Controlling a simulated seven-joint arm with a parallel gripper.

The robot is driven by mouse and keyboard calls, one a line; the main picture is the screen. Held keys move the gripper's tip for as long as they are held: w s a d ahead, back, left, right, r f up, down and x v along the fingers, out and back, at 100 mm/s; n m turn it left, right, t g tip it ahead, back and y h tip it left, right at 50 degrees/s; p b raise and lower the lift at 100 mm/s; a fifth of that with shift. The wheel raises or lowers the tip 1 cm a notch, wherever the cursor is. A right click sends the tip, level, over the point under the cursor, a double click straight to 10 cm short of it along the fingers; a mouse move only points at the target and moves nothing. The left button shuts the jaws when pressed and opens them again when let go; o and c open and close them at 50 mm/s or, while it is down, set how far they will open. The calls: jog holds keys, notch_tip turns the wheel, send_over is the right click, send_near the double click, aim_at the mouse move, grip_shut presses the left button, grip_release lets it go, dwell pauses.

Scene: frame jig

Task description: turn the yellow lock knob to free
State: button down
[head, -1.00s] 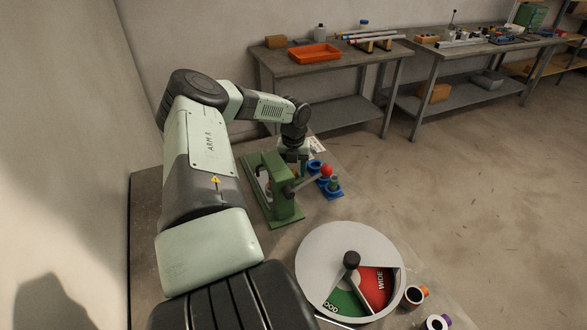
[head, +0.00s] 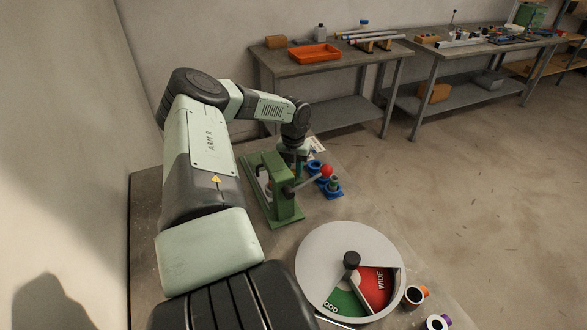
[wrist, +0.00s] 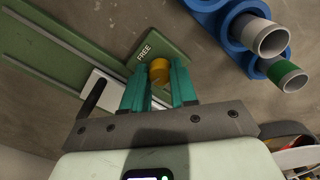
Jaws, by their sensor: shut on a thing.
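The yellow lock knob (wrist: 159,73) shows in the wrist view between the tips of the two teal fingers of my gripper (wrist: 158,84). The fingers are shut on it, one on each side. A green plate lettered FREE (wrist: 168,50) lies just beyond the knob. Any pointer on the knob is hidden by the fingers. In the head view, the green frame jig (head: 284,212) stands on the bench, and my gripper is at its far end. The knob and the fingertips cannot be made out there.
A red-ball lever (head: 327,170) sticks out from the jig. Blue holders (head: 334,193) with tubes stand close by on its right. A round dial (head: 322,245) with green and red sectors is nearer. Loose rings (head: 414,296) lie beside it. A pale slotted plate (wrist: 110,91) adjoins the knob.

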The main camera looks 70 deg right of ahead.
jog(key=m, duration=0.4)
jog(key=shift+m, duration=0.3)
jog(key=m, duration=0.3)
jog(key=shift+m, duration=0.3)
jog(key=m, duration=0.4)
jog(key=shift+a, duration=0.1)
jog(key=shift+m, duration=1.8)
jog(key=c, duration=0.9)
grip_release()
jog(key=shift+r, duration=0.1)
